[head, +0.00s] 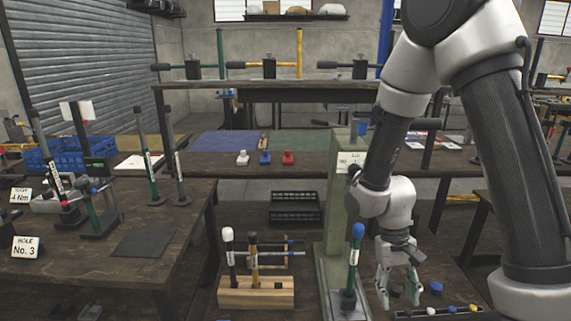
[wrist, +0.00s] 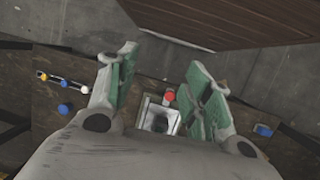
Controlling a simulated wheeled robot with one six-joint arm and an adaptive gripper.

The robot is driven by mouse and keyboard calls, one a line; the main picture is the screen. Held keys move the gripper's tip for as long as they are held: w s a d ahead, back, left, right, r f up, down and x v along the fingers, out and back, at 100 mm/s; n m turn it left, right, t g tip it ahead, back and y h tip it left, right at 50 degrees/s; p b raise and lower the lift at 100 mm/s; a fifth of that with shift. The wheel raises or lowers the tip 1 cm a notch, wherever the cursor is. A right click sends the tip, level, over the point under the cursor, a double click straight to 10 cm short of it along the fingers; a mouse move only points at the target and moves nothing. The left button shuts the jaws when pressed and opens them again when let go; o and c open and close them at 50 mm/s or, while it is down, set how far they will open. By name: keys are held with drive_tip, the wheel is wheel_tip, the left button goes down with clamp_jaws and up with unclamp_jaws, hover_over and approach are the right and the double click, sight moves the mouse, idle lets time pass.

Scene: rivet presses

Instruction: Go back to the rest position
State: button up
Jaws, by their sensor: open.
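My gripper (head: 398,286) hangs at the lower right in the head view, with its fingers pointing down. In the wrist view its two green-padded fingers (wrist: 160,92) are spread apart and nothing is held between them. A green column press (head: 335,215) stands just left of my gripper in the head view. Its blue-topped lever (head: 355,260) rises from the base, apart from the fingers. In the wrist view a small metal tray-like part (wrist: 158,119) and a red round piece (wrist: 169,97) show between and below the fingers.
A wooden block (head: 256,291) with upright tools stands left of the press. Small blue, white and yellow pieces (head: 436,287) lie right of my gripper. Tables with lever presses, signs and a blue crate (head: 66,155) fill the left. White, blue and red blocks (head: 265,157) sit farther back.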

drive_tip(key=s+d+r+t, duration=0.2)
drive_tip(key=d+r, duration=0.1)
drive_tip(key=r, duration=0.6)
drive_tip(key=s+d+r+t+y, duration=0.1)
drive_tip(key=s+d+r+t, duration=0.2)
drive_tip(key=r, duration=0.7)
drive_tip(key=s+d+r+t, duration=0.2)
drive_tip(key=d+r+t, duration=0.1)
drive_tip(key=r, duration=0.6)
drive_tip(key=shift+s+d+r, duration=0.25)
drive_tip(key=shift+d+r, duration=0.1)
drive_tip(key=shift+d, duration=0.1)
